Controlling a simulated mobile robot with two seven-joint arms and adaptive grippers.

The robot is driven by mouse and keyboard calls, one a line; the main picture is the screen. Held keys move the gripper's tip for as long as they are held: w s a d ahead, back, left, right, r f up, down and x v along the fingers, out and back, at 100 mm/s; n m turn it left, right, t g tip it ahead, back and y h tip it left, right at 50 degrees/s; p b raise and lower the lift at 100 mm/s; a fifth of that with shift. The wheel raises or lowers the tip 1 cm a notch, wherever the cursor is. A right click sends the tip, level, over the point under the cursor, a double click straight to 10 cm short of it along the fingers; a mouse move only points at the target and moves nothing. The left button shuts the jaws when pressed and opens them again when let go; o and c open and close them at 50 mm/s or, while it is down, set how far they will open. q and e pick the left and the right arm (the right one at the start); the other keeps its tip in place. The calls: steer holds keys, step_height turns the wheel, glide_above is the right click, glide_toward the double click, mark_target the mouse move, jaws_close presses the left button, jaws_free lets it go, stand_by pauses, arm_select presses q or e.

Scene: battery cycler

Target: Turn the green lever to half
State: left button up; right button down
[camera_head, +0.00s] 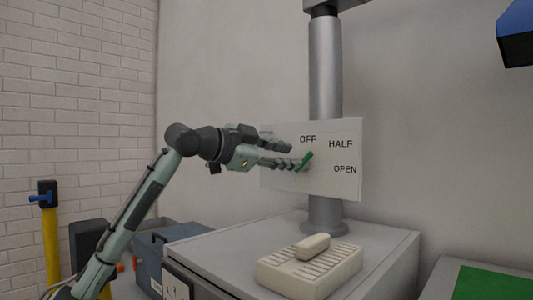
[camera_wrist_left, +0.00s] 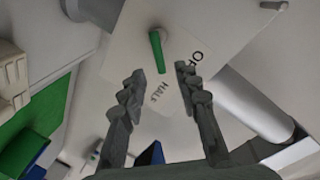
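The green lever (camera_head: 306,160) is on a white panel (camera_head: 348,187) marked OFF, HALF and OPEN. In the left wrist view the lever (camera_wrist_left: 156,51) points roughly toward the HALF mark. My left gripper (camera_head: 297,155) is at the panel's left side, close to the lever. In the left wrist view its fingers (camera_wrist_left: 160,72) are apart, with the lever's free end between the tips in the picture. I see no clear contact. My right gripper is not in view.
The panel is in front of a grey vertical pipe (camera_head: 325,70) rising from a grey cabinet (camera_head: 390,245). A beige ribbed block (camera_head: 310,272) lies on the cabinet top. A blue box (camera_head: 150,258) stands to the left, a green surface (camera_head: 490,284) at lower right.

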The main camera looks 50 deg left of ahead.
arm_select(q)
steer(key=s, duration=0.6)
steer(key=shift+s+r, duration=0.25)
steer(key=shift+r, duration=0.2)
